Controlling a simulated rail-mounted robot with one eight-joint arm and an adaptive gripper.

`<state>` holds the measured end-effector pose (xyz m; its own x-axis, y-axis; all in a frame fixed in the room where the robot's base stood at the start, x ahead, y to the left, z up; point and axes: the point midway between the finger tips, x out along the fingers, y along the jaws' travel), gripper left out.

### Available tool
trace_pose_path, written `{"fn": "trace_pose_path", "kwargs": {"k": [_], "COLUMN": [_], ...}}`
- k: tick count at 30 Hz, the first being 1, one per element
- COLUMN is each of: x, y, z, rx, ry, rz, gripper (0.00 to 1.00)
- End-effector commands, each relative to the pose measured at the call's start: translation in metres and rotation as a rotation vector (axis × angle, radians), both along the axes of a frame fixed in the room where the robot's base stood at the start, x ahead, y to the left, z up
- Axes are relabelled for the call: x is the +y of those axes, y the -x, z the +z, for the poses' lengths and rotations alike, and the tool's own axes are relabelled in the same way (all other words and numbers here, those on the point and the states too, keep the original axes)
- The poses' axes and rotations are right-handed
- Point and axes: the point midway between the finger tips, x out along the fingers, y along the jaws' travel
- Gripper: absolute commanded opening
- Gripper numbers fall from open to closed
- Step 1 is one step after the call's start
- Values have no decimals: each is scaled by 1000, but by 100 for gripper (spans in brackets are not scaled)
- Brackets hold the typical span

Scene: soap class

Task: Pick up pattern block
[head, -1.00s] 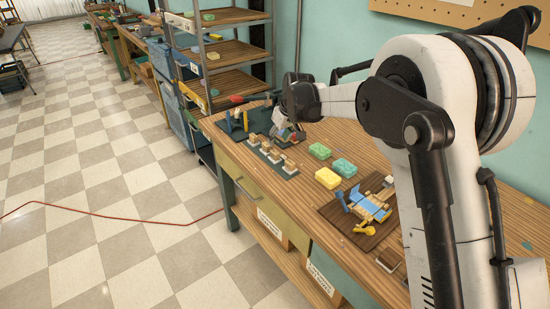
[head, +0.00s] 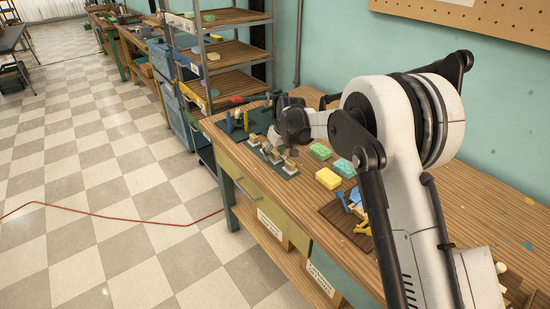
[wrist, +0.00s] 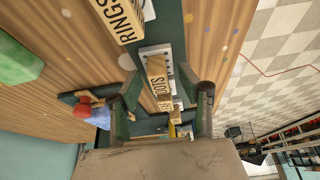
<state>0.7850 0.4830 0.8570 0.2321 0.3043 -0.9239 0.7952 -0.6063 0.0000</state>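Several small wooden blocks stand on white bases on a dark strip near the bench's front edge, one of them at its near end (head: 290,165). In the wrist view, a wooden block lettered "RINGS" (wrist: 121,18) is at the top. Another lettered block, seemingly "DOTS" (wrist: 157,80), shows between my fingers, with more wood behind it. My gripper (wrist: 163,88) is open, its two dark green fingers apart on either side of that block. I cannot tell whether they touch it. In the head view my wrist hides the fingers.
Green (head: 320,151), teal (head: 343,168) and yellow (head: 328,178) soap bars lie right of the blocks. A brown board (head: 338,216) with blue and yellow pieces lies nearer, partly behind my arm. A red-topped item (wrist: 82,110) lies left of my fingers in the wrist view. A shelf rack (head: 228,55) stands behind.

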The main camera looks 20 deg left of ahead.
Motion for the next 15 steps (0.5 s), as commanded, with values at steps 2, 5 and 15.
{"fn": "trace_pose_path", "kwargs": {"k": [2,5,15], "x": [0,0,0], "y": [0,0,0], "z": [0,0,1], "rx": [0,0,0], "ry": [0,0,0], "rz": [0,0,0], "gripper": [38,25,3]}}
